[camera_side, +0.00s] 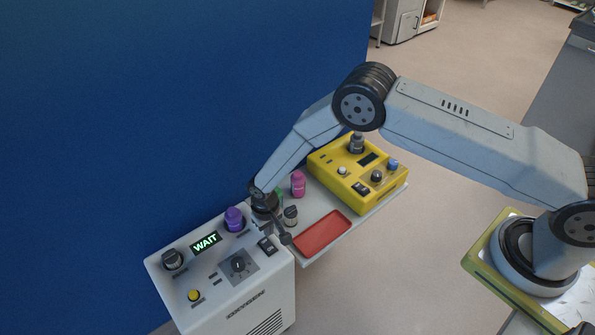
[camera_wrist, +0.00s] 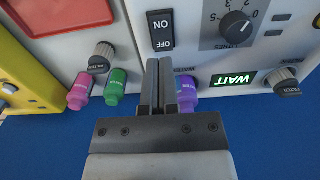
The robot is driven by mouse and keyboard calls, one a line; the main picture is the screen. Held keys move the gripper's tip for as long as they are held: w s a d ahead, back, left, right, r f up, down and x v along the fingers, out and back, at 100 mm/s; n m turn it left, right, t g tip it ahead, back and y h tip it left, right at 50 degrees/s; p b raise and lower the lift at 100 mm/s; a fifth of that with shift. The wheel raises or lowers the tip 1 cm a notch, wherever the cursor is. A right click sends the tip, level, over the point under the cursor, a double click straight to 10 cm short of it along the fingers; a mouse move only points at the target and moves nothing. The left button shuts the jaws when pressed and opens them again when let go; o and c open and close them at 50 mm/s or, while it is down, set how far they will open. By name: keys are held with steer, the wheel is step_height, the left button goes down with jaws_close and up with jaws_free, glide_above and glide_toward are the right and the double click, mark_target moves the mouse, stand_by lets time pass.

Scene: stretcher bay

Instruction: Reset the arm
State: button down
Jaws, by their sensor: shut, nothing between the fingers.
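My gripper (camera_wrist: 158,85) is shut and empty in the wrist view, its two fingers together and pointing at the front of the white machine. In the side view my gripper (camera_side: 284,236) hangs low by the right edge of the white machine (camera_side: 222,269), near its black rocker switch (camera_side: 267,246). In the wrist view the ON/OFF switch (camera_wrist: 161,30) lies just beyond the fingertips. I cannot tell whether they touch. A purple bottle (camera_wrist: 187,93) is partly hidden behind the right finger. The machine's lit display (camera_wrist: 233,80) reads WAIT.
A shelf (camera_side: 349,236) right of the machine holds a red tray (camera_side: 322,233), a yellow device (camera_side: 357,170), and a pink bottle (camera_side: 298,184). A green bottle (camera_wrist: 115,87) stands beside the pink one in the wrist view. A blue wall (camera_side: 150,110) rises behind.

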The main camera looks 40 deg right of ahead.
steer(key=s+d+r+t, duration=0.1)
steer(key=s+d+r, duration=0.1)
steer(key=d+r, duration=0.6)
steer(key=s+d+r, duration=0.2)
steer(key=d+r, duration=0.1)
steer(key=r, duration=0.8)
steer(key=s+d+r, duration=0.4)
steer(key=s, duration=0.3)
steer(key=s+d+r+t, duration=0.1)
steer(key=s+d+r, duration=0.3)
steer(key=s, duration=0.4)
steer(key=shift+d+r+t, duration=0.2)
steer(key=shift+r+t, duration=0.1)
steer(key=shift+r, duration=0.35)
steer(key=shift+w, duration=0.1)
